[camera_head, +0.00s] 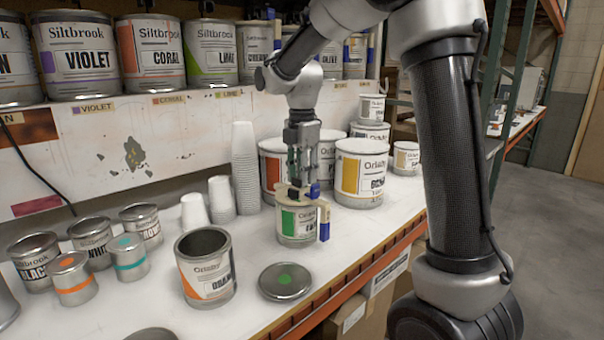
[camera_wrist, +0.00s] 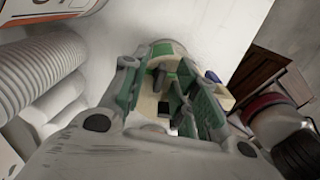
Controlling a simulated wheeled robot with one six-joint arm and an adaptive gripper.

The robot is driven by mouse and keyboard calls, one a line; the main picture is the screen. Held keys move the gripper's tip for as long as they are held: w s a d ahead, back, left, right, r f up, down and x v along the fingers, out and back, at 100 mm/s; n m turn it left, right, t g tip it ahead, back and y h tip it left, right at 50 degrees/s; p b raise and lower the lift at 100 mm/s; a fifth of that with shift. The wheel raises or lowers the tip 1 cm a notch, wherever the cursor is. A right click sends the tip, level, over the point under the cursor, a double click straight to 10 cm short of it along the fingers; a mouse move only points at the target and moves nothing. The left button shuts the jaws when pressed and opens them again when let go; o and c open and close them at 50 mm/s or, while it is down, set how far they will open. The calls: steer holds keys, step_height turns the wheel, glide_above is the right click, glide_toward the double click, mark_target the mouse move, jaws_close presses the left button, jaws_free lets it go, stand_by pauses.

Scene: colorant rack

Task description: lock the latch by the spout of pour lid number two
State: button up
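A small can with a green label (camera_head: 297,222) stands upright on the bench. A beige pour lid (camera_head: 284,193) sits on its top, with a blue part (camera_head: 314,190) at its right side; which part is the latch is unclear. A beige and blue handle (camera_head: 324,221) hangs down the can's right side. No number is readable on the lid. My gripper (camera_head: 302,178) points down right over the lid. In the wrist view my gripper's green fingers (camera_wrist: 168,98) stand apart, with the beige lid (camera_wrist: 146,105) beneath and between them. A blue bit (camera_wrist: 211,76) shows beyond the right finger. Contact is unclear.
An open can with an orange label (camera_head: 207,268) and a loose round lid with a green dot (camera_head: 285,281) stand in front. Large Orlaby cans (camera_head: 361,172) are close behind. Stacked white cups (camera_head: 245,168) are at the left. The bench's front edge (camera_head: 350,270) is near.

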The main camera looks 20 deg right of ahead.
jaws_close()
steer(key=shift+m, duration=0.3)
steer(key=m, duration=0.2)
steer(key=shift+s+m, duration=0.1)
steer(key=shift+m, duration=0.3)
steer(key=m, duration=0.3)
steer(key=shift+m, duration=0.4)
steer(key=m, duration=0.3)
steer(key=shift+s+m, duration=0.1)
steer(key=shift+m, duration=0.2)
steer(key=shift+s+a+m, duration=0.1)
steer(key=shift+m, duration=1.8)
